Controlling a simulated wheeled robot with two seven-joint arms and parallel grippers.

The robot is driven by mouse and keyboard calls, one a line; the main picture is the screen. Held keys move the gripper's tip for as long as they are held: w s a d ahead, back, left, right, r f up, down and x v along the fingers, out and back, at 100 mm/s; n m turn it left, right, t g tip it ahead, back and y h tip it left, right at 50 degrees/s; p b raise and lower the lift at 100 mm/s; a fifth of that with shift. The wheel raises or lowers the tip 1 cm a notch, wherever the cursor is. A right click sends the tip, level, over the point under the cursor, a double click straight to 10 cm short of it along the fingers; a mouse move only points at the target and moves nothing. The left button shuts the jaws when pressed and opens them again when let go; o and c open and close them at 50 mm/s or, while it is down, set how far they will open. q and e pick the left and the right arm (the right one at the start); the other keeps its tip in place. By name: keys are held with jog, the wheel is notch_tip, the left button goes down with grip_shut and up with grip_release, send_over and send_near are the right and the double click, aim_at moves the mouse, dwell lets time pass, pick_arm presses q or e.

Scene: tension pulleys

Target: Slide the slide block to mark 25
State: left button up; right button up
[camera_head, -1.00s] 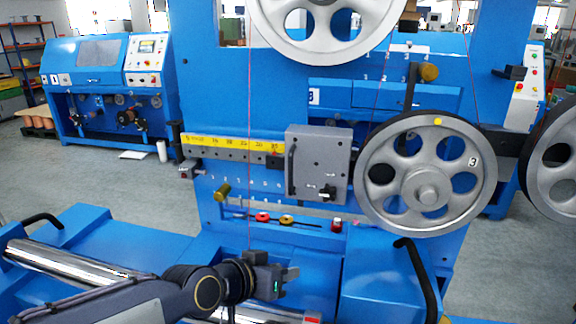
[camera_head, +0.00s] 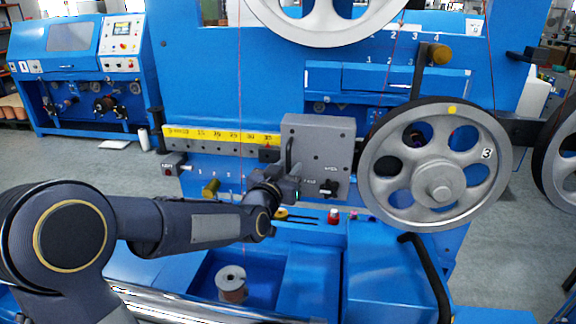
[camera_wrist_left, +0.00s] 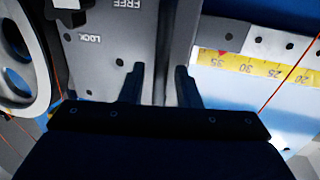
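The grey slide block (camera_head: 318,145) sits on the rail, at the right end of the yellow number scale (camera_head: 215,134). Its left edge is near 35. A dark upright handle (camera_head: 290,155) stands on its left side, and a black knob (camera_head: 328,188) is low on its face. My left gripper (camera_head: 289,185) is at the handle's lower end. The left wrist view shows its two fingers (camera_wrist_left: 161,85) apart in front of the block face; whether they touch the handle is unclear. That view also shows the FREE and LOCK labels and the knob (camera_wrist_left: 72,12). My right gripper is out of view.
A large spoked wheel (camera_head: 437,165) stands close to the block's right side. A brass-coloured knob (camera_head: 211,188) sits below the rail. A spool (camera_head: 231,284) stands in the blue tray below. A thin red wire crosses the scale.

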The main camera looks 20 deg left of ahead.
pick_arm(q)
jog(key=shift+w, duration=0.4)
grip_shut()
